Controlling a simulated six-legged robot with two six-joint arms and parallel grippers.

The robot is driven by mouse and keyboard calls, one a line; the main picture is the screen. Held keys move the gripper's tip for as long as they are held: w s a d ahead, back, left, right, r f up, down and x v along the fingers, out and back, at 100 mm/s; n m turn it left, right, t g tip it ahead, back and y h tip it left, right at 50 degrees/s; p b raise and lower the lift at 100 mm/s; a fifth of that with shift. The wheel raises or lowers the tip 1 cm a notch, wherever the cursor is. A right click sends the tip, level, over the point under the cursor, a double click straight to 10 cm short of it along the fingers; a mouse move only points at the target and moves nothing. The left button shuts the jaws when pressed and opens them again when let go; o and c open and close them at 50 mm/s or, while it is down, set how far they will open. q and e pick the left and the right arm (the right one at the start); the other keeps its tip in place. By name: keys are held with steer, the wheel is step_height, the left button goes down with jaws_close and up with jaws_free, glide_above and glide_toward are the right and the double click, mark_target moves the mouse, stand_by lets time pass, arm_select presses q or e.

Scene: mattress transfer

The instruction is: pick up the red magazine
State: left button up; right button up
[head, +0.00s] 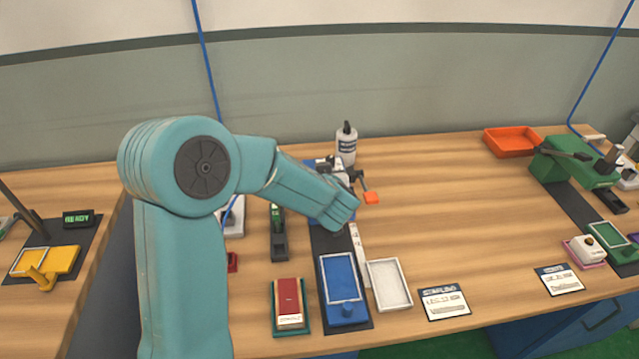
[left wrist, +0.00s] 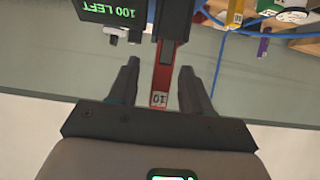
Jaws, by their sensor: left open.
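A long red bar, which I take for the red magazine (left wrist: 164,72), shows in the left wrist view with a white "10" label at its near end. It lies between the two dark fingers of my left gripper (left wrist: 159,68), which is open, with gaps on both sides. Its far end runs up beside a black device (left wrist: 112,14) reading "100 LEFT". In the head view my left arm reaches over the bench and hides its fingers. A red block with a white label (head: 289,296) sits in a green tray there; I cannot tell whether it is the same thing.
On the wooden bench (head: 440,210) stand a blue tray (head: 340,280), a white tray (head: 388,284), a white bottle (head: 346,146) and an orange tray (head: 510,142). A green press (head: 570,163) stands at the right. The bench's middle right is clear.

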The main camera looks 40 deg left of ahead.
arm_select(q)
steer(key=shift+w+a+f, duration=0.1)
steer(key=shift+a, duration=0.15)
steer(key=shift+d, duration=0.1)
steer(key=c, duration=0.4)
jaws_close()
